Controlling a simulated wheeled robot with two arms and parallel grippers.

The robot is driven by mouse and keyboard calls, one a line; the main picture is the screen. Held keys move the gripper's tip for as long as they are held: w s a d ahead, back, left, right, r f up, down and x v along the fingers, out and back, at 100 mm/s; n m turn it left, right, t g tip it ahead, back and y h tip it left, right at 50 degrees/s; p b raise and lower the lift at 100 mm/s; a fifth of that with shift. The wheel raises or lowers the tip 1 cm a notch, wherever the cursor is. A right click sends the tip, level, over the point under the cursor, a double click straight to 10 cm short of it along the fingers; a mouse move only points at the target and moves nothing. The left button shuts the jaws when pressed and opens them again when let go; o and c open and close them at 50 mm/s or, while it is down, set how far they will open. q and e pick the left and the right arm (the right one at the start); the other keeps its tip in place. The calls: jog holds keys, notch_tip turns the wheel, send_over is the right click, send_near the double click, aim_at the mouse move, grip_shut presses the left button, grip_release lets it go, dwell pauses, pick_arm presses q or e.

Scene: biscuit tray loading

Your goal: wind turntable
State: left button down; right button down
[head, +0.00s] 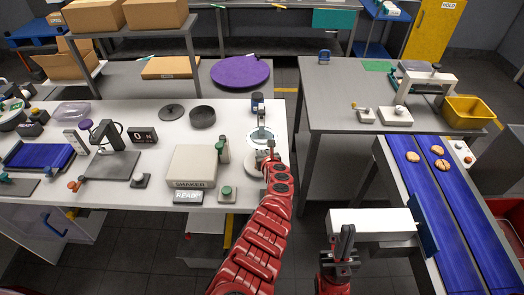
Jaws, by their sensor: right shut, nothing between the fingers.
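A round, pale, glassy-looking disc (260,134) lies near the right end of the white table, with a small dark-topped device (258,103) just behind it. I cannot tell for sure whether this is the turntable. A larger purple round disc (241,72) lies further back. My left arm reaches up to the right end of the white table, and its gripper (271,150) is at the near edge of the pale disc. Its fingers are too small and hidden to read, and contact is unclear. My right gripper (343,242) is shut and empty, low in front of a white block-like surface.
The white table (150,198) holds a beige shaker box (194,165), a green-topped button box (227,193), a dark pan (202,117) and a scale display (142,137). A grey table (325,90) stands right. Blue conveyors (440,205) carry several biscuits; a yellow bin (468,112) stands behind.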

pick_arm(q)
jog(key=c, duration=0.8)
grip_release()
jog(key=shift+o, duration=0.2)
